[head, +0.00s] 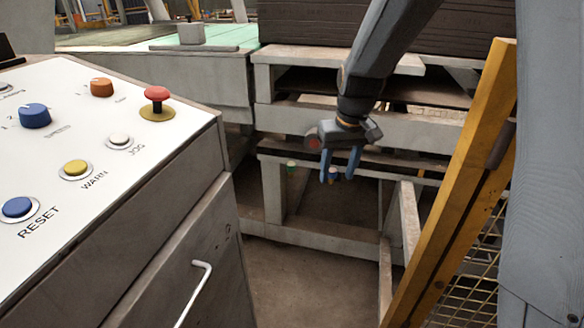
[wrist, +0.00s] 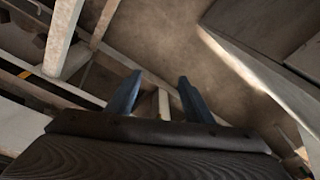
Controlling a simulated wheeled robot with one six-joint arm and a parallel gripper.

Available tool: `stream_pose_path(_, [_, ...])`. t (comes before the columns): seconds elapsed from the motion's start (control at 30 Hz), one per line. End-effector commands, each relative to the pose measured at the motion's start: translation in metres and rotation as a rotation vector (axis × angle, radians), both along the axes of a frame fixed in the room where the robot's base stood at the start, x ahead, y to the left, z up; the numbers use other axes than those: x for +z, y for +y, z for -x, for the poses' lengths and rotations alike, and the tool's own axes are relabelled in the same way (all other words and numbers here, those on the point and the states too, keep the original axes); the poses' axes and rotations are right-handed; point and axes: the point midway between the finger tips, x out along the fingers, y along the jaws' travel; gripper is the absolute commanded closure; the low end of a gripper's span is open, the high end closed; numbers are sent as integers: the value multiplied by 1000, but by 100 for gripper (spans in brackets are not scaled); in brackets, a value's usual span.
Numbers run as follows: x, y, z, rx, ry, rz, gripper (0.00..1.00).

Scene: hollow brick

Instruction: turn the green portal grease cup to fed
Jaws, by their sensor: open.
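A small green-topped cup (head: 291,167), which looks like the green portal grease cup, sits at the dark rail of the concrete frame in the head view. It is too small there to read its setting. My gripper (head: 337,178) is right of it and apart from it, with its blue fingers pointing down. The fingers are open. A small blue cup (head: 334,174) shows between or behind the fingers; I cannot tell which. In the wrist view my gripper (wrist: 159,79) is open with nothing between the fingertips, and I cannot make out the green cup.
A white control panel (head: 75,140) with knobs and buttons fills the left, on a cabinet with a white handle (head: 194,292). A yellow guard post (head: 462,175) with mesh stands right. A round reddish part (head: 312,141) is beside my wrist. Bare floor (head: 300,275) lies between.

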Motion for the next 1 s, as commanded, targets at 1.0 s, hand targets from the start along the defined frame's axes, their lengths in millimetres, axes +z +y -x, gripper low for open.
stream_pose_path(1.0, [-135, 96, -288, 280, -235, -44, 53])
